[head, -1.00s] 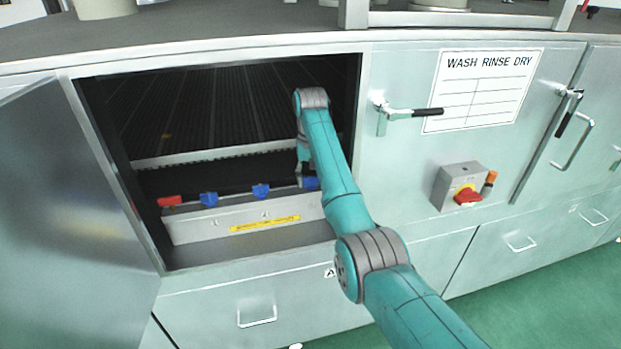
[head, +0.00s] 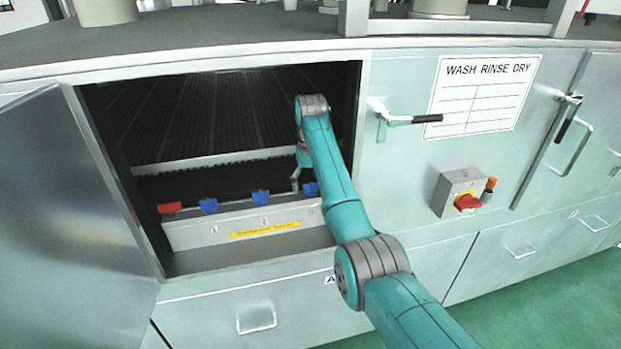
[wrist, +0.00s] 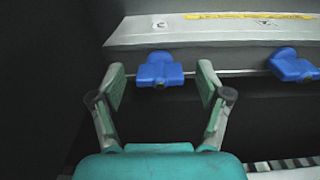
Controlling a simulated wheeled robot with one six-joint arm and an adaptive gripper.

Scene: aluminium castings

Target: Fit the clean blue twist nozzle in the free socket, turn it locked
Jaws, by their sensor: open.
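A grey manifold bar (head: 190,235) inside the open cabinet carries a row of nozzles on its rear top edge. The rightmost blue twist nozzle (head: 310,189) sits at the bar's right end, partly hidden by my arm. In the wrist view this blue nozzle (wrist: 160,70) stands at the bar edge, between and just beyond the fingertips of my gripper (wrist: 163,84). The gripper is open, with a gap on each side of the nozzle. In the head view my gripper (head: 302,173) is just above and behind that nozzle. Whether it is locked cannot be told.
Two more blue nozzles (head: 260,197) (head: 208,205) and a red one (head: 170,208) stand further left. A neighbouring blue nozzle (wrist: 294,65) looks angled in the wrist view. The cabinet frame (head: 357,120) is close right of my arm; the open door (head: 75,200) is left.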

